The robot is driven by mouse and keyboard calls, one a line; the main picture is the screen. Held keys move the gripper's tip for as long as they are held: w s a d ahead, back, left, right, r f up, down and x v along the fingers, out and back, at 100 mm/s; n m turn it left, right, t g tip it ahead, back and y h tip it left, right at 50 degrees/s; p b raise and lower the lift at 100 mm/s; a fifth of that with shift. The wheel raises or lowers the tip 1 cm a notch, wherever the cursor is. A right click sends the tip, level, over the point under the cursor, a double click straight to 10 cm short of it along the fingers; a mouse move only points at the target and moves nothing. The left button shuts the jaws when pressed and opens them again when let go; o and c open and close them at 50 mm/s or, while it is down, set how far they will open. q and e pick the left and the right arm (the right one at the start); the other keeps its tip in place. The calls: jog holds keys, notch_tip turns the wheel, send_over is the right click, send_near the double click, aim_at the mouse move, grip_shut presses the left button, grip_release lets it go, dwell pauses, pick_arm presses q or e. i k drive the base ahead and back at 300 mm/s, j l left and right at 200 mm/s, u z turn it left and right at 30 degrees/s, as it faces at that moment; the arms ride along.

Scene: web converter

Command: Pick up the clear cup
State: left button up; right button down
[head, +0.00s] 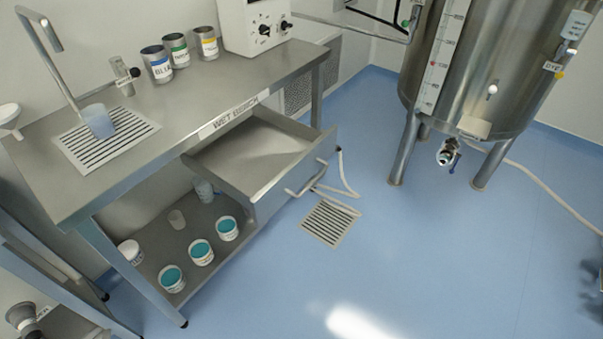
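A small clear, greyish cup (177,219) stands upright on the lower shelf of the wet bench, behind the teal-filled tubs. A second see-through cup (98,121), bluish in tint, stands on the slotted drain plate on the bench top, below the bent tap. I cannot tell from this view which of the two the task means. Neither of my grippers is in view.
The bench drawer (262,155) is pulled out, empty, and overhangs part of the lower shelf (195,233). Several teal-filled tubs (201,252) line the shelf front. A steel tank (490,70) stands at the right. The blue floor (400,250) in front is clear.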

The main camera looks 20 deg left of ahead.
aim_at(97, 119)
jog(key=u, duration=1.8)
